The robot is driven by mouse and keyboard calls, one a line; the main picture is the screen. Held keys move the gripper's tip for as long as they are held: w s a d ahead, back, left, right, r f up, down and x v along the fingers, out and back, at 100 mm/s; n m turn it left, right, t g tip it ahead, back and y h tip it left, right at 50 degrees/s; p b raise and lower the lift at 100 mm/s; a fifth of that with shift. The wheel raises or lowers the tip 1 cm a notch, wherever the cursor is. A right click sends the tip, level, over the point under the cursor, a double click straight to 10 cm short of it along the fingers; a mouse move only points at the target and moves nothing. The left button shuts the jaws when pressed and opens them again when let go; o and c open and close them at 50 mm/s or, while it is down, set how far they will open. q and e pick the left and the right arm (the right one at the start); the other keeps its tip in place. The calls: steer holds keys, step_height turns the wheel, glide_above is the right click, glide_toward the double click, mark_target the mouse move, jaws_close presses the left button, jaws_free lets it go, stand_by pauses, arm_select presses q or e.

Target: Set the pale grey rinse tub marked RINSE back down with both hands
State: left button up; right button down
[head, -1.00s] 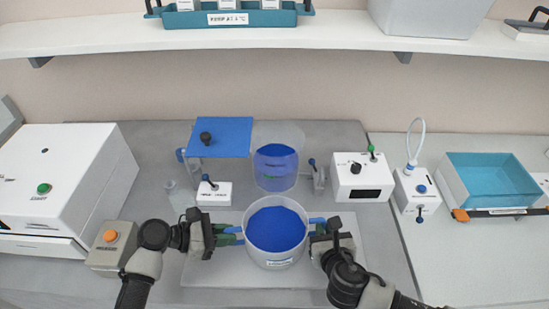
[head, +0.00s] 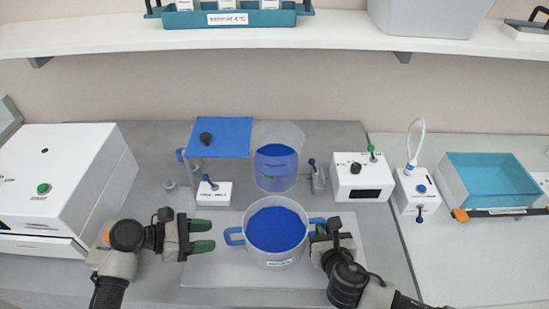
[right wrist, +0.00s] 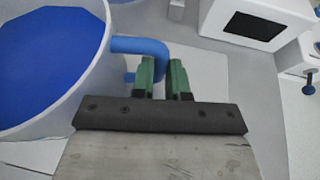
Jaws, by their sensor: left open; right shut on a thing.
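The pale grey rinse tub (head: 277,258) holds blue liquid and stands upright on a light mat (head: 225,272) in the middle of the bench. It has a blue handle on each side and a small label in front, too small to read. My left gripper (head: 213,237) is open and empty, just left of the tub's left handle (head: 234,236) and apart from it. My right gripper (head: 318,233) is shut on the tub's right handle (right wrist: 146,46). In the right wrist view its green fingers (right wrist: 164,76) are at the handle, with the tub wall (right wrist: 104,70) to their left.
Behind the tub stand a clear cylinder of blue liquid (head: 276,170), a blue plate (head: 220,138) and a small white switch box (head: 213,194). A white box with a knob (head: 362,178) is behind right. A large white machine (head: 65,185) stands left. The mat's right front is partly clear.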

arm_select(q)
steer(key=v, duration=0.6)
steer(key=shift+a+r, duration=0.2)
steer(key=shift+a, duration=0.15)
arm_select(e)
steer(key=shift+w+a+r, duration=0.1)
steer(key=shift+r, duration=0.1)
arm_select(q)
steer(key=shift+s, duration=0.1)
arm_select(e)
steer(key=c, duration=1.1)
jaws_free()
steer(key=shift+o, duration=0.2)
steer(key=shift+f, duration=0.1)
arm_select(q)
steer(key=shift+f+b, duration=0.55)
steer(key=shift+b, duration=0.05)
arm_select(e)
steer(key=v, duration=1.1)
steer(key=shift+f, duration=0.1)
